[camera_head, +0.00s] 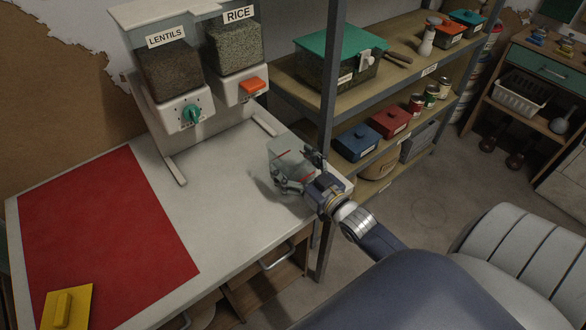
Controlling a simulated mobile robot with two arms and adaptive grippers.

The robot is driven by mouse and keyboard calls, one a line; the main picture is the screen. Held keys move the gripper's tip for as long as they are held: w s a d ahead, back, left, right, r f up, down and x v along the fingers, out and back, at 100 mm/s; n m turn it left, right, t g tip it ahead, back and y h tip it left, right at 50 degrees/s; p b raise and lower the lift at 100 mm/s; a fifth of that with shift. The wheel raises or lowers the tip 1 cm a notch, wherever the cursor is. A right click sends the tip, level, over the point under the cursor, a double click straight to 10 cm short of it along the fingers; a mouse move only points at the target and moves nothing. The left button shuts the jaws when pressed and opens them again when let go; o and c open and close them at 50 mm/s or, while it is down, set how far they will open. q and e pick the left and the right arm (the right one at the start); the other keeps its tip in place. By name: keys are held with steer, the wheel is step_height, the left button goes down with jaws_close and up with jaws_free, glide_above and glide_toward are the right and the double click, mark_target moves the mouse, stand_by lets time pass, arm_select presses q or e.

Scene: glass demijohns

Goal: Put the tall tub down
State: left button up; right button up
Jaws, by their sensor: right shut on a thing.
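My right gripper (296,180) reaches in from the lower right over the right end of the pale counter. It is shut on a small pale, see-through tub (281,153), which shows just beyond the fingers. The gripper hides part of the tub. A shadow lies on the counter beside it; I cannot tell whether the tub's base touches the counter (222,172). My left gripper is not in view.
Dispensers labelled lentils (168,68) and rice (234,46) stand at the counter's back. A metal shelf post (328,110) rises close to the gripper. The counter's middle is clear.

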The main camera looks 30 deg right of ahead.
mark_target(293, 162)
steer(key=shift+w+d+f, duration=0.15)
steer(key=shift+w+f, duration=0.1)
steer(key=shift+f, duration=0.45)
steer(key=shift+f+p, duration=0.4)
steer(key=shift+f, duration=0.5)
steer(key=shift+f, duration=0.1)
steer(key=o, duration=1)
steer(key=shift+f, duration=0.1)
